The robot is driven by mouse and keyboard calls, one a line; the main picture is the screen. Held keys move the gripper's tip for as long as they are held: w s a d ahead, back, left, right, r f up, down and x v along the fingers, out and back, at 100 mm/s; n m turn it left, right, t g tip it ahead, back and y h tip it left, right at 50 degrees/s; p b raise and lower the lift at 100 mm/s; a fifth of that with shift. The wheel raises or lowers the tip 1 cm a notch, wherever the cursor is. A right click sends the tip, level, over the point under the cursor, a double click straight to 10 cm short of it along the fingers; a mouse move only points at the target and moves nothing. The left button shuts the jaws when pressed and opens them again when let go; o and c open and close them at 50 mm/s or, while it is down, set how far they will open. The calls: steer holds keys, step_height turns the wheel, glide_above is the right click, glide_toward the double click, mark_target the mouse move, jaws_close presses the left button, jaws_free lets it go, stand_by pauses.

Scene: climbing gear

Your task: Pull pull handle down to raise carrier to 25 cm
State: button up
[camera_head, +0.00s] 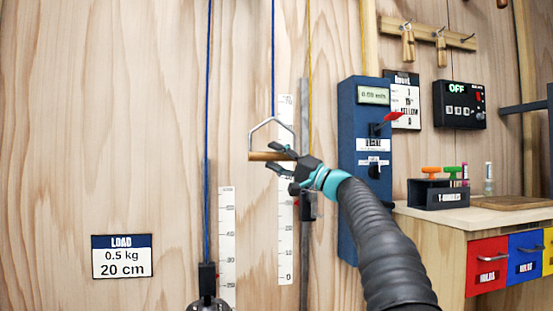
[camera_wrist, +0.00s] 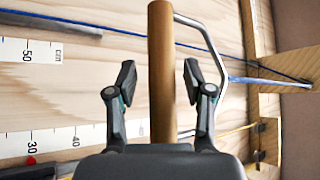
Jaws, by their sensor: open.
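The pull handle (camera_head: 258,156) is a wooden bar in a bent metal bracket, hanging from a blue rope in front of the wooden wall. My gripper (camera_head: 277,157) is at the bar's right part. In the wrist view the bar (camera_wrist: 161,40) runs between the two fingers of my gripper (camera_wrist: 160,77), which are open with gaps on both sides. What appears to be the carrier (camera_head: 208,302) is a dark round piece at the lower edge, partly cut off, under another blue rope (camera_head: 208,130). A white scale (camera_head: 227,245) stands just right of it.
A sign (camera_head: 121,257) reads LOAD 0.5 kg, 20 cm. A second scale (camera_head: 285,240) runs below the handle. Right of it are a metal rail (camera_head: 304,130), a blue box (camera_head: 362,105) with a red lever, and a bench (camera_head: 470,217) with drawers.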

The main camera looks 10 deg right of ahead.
steer(key=v, duration=1.2)
